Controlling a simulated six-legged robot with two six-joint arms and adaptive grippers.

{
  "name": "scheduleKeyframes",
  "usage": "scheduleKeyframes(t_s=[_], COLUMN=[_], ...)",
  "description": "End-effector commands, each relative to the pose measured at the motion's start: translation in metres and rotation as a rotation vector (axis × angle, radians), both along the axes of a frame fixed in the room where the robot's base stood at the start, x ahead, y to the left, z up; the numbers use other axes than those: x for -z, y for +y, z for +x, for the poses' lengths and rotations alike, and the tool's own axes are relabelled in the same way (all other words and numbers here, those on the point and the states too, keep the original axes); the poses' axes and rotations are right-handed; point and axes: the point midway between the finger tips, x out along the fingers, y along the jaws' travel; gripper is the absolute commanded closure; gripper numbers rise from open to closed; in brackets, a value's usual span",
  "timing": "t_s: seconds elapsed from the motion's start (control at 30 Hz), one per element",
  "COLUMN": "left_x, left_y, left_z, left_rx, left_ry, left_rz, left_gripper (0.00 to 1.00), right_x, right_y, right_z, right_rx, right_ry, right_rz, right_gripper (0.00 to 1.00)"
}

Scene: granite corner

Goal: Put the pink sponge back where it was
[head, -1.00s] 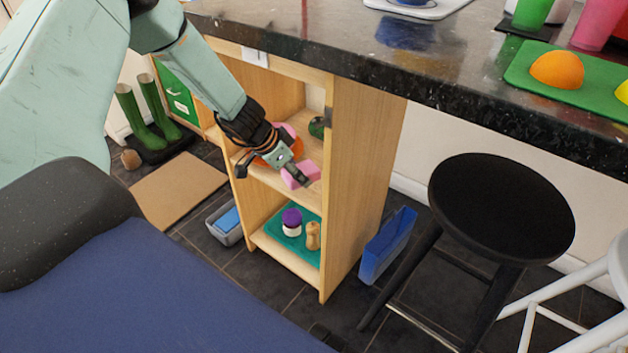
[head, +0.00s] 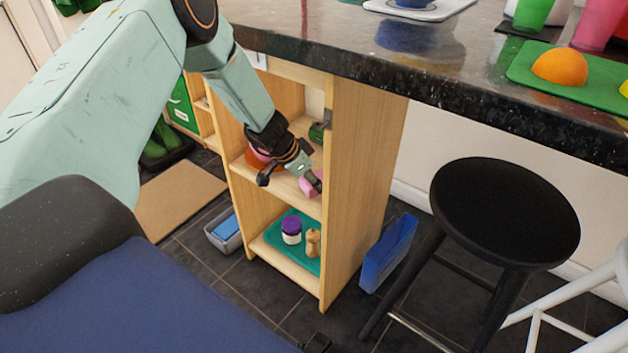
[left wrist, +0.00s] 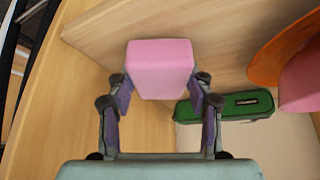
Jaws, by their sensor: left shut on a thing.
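The pink sponge (head: 309,186) is between the fingers of my left gripper (head: 314,178), at the front of the wooden cabinet's middle shelf (head: 283,183). In the left wrist view the fingers of my left gripper (left wrist: 160,95) are shut on both sides of the sponge (left wrist: 160,66), a plain pink block. Whether the sponge touches the shelf I cannot tell. My right gripper is not in view.
An orange dish (left wrist: 283,52) with a pink thing (left wrist: 301,82) and a green case (left wrist: 232,105) are beside the sponge. A purple-lidded jar (head: 291,228) stands on a teal tray (head: 279,243) below. A black stool (head: 504,212) stands to the right.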

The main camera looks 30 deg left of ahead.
Motion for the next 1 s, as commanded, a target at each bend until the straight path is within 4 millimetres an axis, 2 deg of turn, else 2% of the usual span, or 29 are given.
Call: scheduleKeyframes(t_s=[0.1,0.13,0.37,0.77,1.0], left_x=[0.004,0.003,0.003,-0.001,-0.039], left_y=[0.0,0.0,0.0,0.0,0.009], left_z=[-0.001,0.0,0.0,0.0,-0.018], left_rx=[0.001,0.001,0.0,-0.001,-0.004], left_ry=[0.002,0.001,0.001,-0.001,0.001], left_rz=[0.001,0.0,0.0,-0.001,-0.003], left_gripper=[0.98,0.45,0.26,0.25,0.25], right_x=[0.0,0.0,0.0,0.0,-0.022], right_y=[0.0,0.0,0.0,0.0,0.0], right_z=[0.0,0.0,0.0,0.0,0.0], right_rx=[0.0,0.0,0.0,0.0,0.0], right_ry=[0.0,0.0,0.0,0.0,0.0], right_rz=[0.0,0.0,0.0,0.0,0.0], right_gripper=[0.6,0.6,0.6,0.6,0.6])
